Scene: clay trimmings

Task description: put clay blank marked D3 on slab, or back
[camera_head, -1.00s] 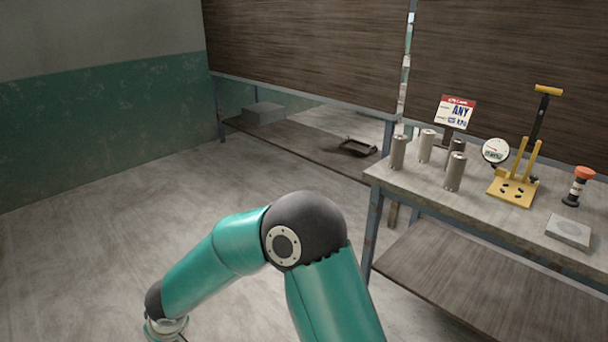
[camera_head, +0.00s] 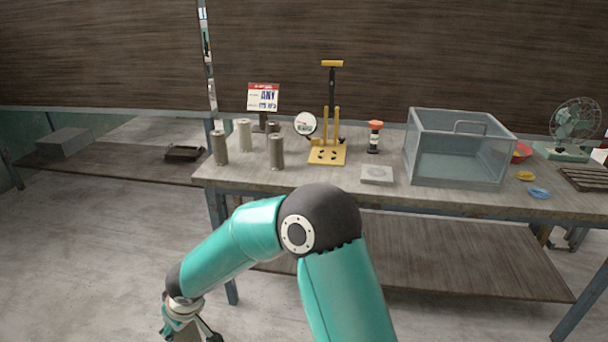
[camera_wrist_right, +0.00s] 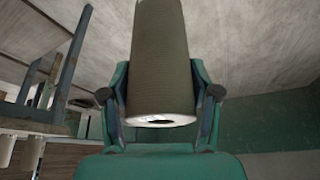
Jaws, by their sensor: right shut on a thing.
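A dark grey-brown clay cylinder (camera_wrist_right: 160,55) with a pale end face is held between the fingers of my right gripper (camera_wrist_right: 160,100). A dark mark shows on that end, too unclear to read. In the head view my right gripper (camera_head: 190,333) hangs low at the bottom left, left of the table and partly cut off. Several similar cylinders stand upright on the table's left part: a front-left one (camera_head: 219,147), a paler one (camera_head: 245,135) and a front-right one (camera_head: 277,151). Their marks cannot be read. A flat grey square slab (camera_head: 377,174) lies bare near the front edge. My left gripper is out of view.
The table (camera_head: 325,183) also bears a sign reading ANY (camera_head: 263,97), a dial (camera_head: 305,124), a yellow lever press (camera_head: 327,155), a red-topped tool (camera_head: 374,138), a clear tank (camera_head: 460,150) and a fan (camera_head: 574,125). A low shelf (camera_head: 110,167) is left.

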